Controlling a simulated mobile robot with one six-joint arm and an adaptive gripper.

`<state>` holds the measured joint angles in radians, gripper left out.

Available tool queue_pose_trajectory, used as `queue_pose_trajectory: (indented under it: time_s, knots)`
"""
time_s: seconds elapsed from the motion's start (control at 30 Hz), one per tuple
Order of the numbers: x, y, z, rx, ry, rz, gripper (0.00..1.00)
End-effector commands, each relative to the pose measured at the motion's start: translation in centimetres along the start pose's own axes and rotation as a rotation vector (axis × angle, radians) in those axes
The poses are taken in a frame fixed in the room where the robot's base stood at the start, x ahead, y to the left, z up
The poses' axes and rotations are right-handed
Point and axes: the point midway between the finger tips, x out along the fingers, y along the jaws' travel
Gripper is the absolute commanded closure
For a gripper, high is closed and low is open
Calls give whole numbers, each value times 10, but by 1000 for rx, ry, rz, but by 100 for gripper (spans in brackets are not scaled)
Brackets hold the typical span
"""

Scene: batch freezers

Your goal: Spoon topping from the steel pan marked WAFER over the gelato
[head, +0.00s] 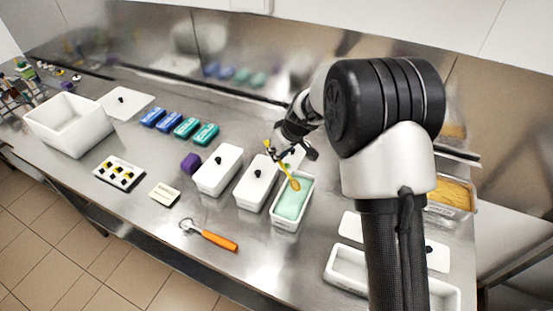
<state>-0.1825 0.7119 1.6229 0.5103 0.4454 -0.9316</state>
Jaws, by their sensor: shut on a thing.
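My gripper (293,147) is shut on a yellow-orange spoon (283,168) that tilts downward. The spoon's lower end is over the far part of a white pan of mint-green gelato (291,202). I cannot tell whether it touches the gelato or carries any topping. A steel pan (450,211) with tan-yellow contents stands at the right, partly hidden behind my arm. Its marking cannot be read, so I cannot tell if it is the WAFER pan.
Two lidded white pans (218,169) stand left of the gelato. An orange-handled tool (218,240) lies in front. A purple block (191,162), blue and teal packs (187,127) and a white tub (60,137) are farther left. A white pan (345,268) sits at front right.

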Motion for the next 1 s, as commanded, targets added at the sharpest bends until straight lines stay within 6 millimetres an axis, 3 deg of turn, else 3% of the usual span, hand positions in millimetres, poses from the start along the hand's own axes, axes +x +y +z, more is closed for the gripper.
queue_pose_trajectory:
  time_s: [1.0]
  knots:
    - [-14,0,9,1,156,2,100]
